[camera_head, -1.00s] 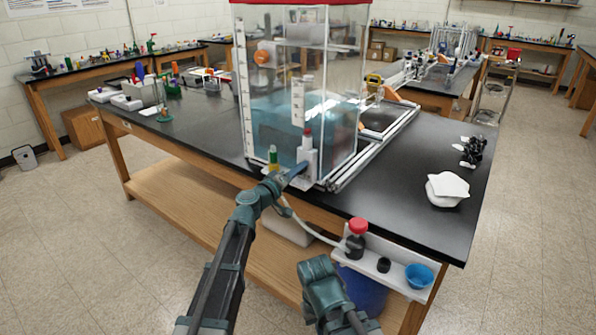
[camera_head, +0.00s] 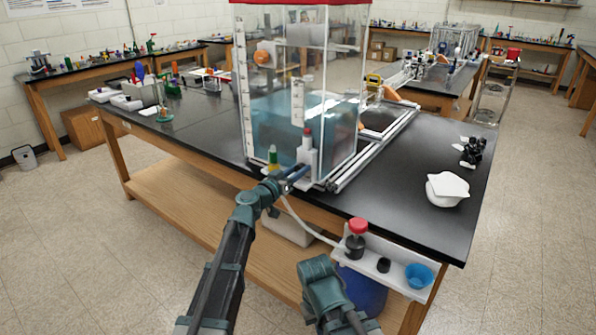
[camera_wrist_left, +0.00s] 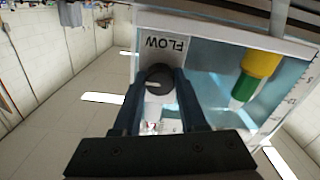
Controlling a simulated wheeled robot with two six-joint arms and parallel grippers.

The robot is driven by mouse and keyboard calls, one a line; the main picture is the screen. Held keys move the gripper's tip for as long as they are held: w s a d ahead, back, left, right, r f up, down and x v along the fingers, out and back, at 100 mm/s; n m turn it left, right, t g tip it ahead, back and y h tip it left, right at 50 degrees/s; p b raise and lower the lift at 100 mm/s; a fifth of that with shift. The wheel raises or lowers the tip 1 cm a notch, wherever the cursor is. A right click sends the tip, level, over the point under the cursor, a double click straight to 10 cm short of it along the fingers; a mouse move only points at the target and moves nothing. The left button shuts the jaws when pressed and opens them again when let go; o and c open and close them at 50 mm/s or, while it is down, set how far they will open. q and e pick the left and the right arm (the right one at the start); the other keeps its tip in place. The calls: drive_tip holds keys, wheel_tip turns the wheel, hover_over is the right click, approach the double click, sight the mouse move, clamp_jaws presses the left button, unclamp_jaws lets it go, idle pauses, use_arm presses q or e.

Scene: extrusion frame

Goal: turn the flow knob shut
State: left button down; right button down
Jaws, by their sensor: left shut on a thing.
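The flow knob (camera_wrist_left: 157,80) is a dark round knob on a white panel (camera_wrist_left: 150,20) in the left wrist view, with the word FLOW printed beside it, upside down in the picture. My left gripper (camera_wrist_left: 157,82) has a finger on each side of the knob and is shut on it. In the head view my left gripper (camera_head: 294,178) reaches the front lower edge of the clear tank (camera_head: 275,110), and its fingers hide the knob there. My right arm shows low in the head view, but I cannot make out its gripper.
A red-capped bottle (camera_head: 306,148) and a yellow-green fitting (camera_wrist_left: 251,80) stand close to the left gripper. A pale hose (camera_head: 310,229) runs to a side shelf with a red-capped dark bottle (camera_head: 356,240) and a blue cup (camera_head: 419,276).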

use_arm(q)
drive_tip(key=shift+s+m, duration=0.1)
drive_tip(key=shift+m, duration=0.2)
drive_tip(key=shift+c, duration=2.3)
unclamp_jaws()
drive_tip(key=v, duration=1.3)
drive_tip(key=shift+s+a, duration=0.25)
drive_tip(key=shift+s, duration=0.05)
